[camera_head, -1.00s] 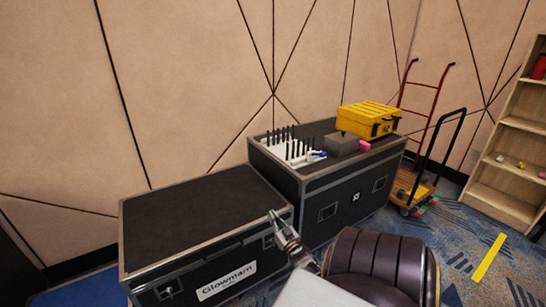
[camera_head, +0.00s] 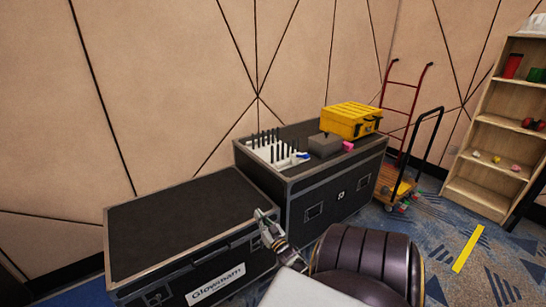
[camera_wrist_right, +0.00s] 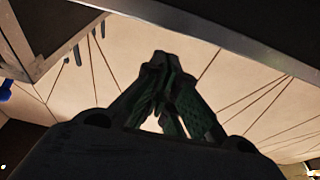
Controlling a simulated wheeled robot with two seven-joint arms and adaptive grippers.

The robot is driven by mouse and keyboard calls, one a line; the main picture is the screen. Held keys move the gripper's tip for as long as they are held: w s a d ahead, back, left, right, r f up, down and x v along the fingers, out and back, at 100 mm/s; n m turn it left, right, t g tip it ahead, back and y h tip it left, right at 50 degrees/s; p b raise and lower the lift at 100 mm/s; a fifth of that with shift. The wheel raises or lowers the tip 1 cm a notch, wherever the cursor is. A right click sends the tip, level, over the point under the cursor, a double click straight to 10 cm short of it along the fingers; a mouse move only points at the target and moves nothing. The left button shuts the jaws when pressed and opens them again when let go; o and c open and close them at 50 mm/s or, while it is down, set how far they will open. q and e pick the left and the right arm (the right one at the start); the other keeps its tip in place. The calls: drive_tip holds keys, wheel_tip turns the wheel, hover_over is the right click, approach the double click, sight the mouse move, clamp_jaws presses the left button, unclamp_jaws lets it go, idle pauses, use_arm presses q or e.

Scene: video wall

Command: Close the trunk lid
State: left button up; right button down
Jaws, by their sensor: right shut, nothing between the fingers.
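My left gripper is not in view.
A second black case (camera_head: 335,195) stands right of the trunk, bearing a yellow toolbox (camera_head: 352,120) and a white rack (camera_head: 275,152). A hand truck (camera_head: 402,165) and wooden shelf (camera_head: 500,130) stand right.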

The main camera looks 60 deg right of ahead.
use_arm(q)
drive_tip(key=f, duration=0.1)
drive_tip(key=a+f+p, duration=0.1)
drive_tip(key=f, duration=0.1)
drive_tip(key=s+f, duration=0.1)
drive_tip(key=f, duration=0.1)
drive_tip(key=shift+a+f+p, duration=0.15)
drive_tip(key=shift+p, duration=0.15)
use_arm(e)
drive_tip(key=v, duration=0.9)
drive_tip(key=shift+s+r, duration=0.25)
drive_tip(key=shift+s, duration=0.05)
drive_tip(key=shift+w+a, duration=0.1)
drive_tip(key=shift+a, duration=0.05)
